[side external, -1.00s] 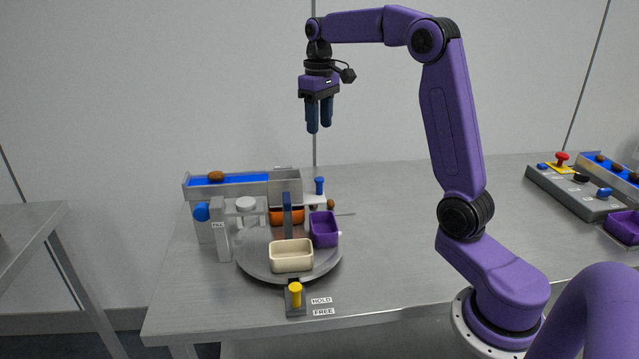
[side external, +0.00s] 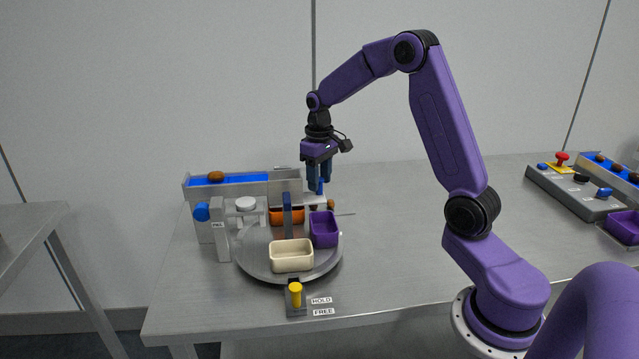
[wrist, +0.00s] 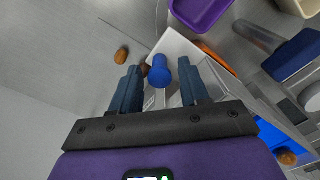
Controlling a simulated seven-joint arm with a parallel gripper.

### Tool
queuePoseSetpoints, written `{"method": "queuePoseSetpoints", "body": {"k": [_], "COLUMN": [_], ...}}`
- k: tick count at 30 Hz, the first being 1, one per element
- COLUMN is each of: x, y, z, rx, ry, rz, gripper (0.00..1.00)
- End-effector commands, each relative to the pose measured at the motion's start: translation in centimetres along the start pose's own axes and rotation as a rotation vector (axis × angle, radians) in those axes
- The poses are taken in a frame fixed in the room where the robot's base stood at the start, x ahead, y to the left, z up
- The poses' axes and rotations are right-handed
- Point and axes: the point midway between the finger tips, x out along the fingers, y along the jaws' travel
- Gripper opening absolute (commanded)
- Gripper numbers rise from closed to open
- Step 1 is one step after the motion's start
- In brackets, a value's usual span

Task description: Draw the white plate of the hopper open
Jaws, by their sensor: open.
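The white plate (wrist: 172,46) of the hopper shows in the wrist view with an upright blue knob (wrist: 160,70) on it. In the side view the plate (side external: 313,199) sticks out to the right of the grey hopper (side external: 286,188). My gripper (side external: 319,188) is open and lowered around the blue knob. In the wrist view my gripper (wrist: 160,90) has one finger on each side of the knob, with gaps visible; I cannot tell any contact. The fingers partly hide the knob in the side view.
A turntable (side external: 262,266) carries a cream bin (side external: 291,262), a purple bin (side external: 324,229) and an orange bin (side external: 276,216). A blue-floored chute (side external: 240,179) holds a date (side external: 216,176). A yellow-knobbed lever (side external: 295,292) stands in front. A loose date (wrist: 121,55) lies beside the plate.

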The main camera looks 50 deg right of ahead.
Motion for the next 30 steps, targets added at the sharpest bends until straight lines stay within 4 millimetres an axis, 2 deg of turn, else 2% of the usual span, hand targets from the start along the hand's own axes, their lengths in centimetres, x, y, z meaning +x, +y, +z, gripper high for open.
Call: {"method": "queuePoseSetpoints", "body": {"k": [6,15,17,19,20,26,30], "x": [1.7,1.8,1.8,1.8,1.8,1.8,1.7], "y": [0.0,0.0,0.0,0.0,0.0,0.5,2.4], "z": [0.1,0.0,0.0,0.0,0.0,0.4,2.3], "rx": [0.001,0.000,0.000,0.000,0.000,0.002,0.005], "ry": [-0.002,0.000,0.000,0.000,0.000,0.000,-0.001], "rz": [0.000,0.000,0.000,0.000,0.000,0.000,0.000], "gripper": [0.45,0.45,0.28,0.06,0.00,0.00,0.00]}}
